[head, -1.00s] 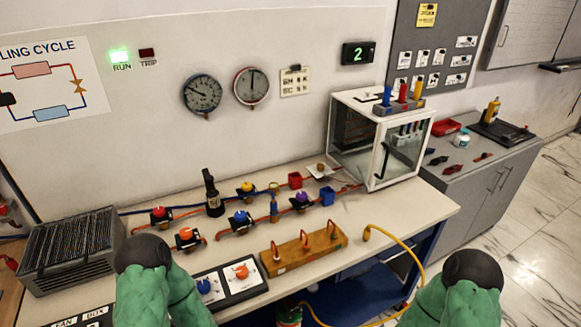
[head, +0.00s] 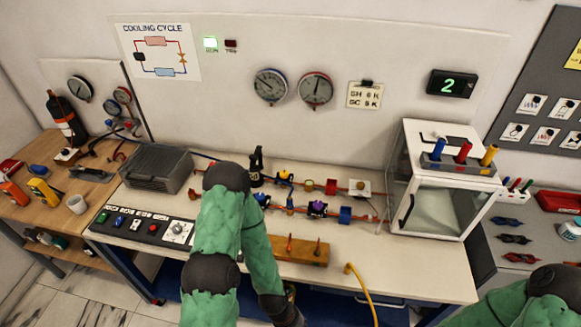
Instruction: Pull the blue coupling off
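A small blue block-shaped fitting (head: 345,215) sits on the front copper pipe line of the bench, right of a purple-knobbed valve (head: 317,208). It looks like the blue coupling, though a blue upright plug (head: 439,148) also stands in a rack on the glass-fronted case. No gripper touches the blue fitting. My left arm rises in front of the bench, left of the fitting, and hides part of the pipework. My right arm shows only at the lower right corner. Neither gripper can be seen.
A red block fitting (head: 331,186) sits on the rear pipe, close behind the blue one. The glass-fronted case (head: 437,222) stands to the right. A wooden block with pegs (head: 300,250) and a yellow hose (head: 362,288) are in front. Bare benchtop (head: 400,268) lies front right.

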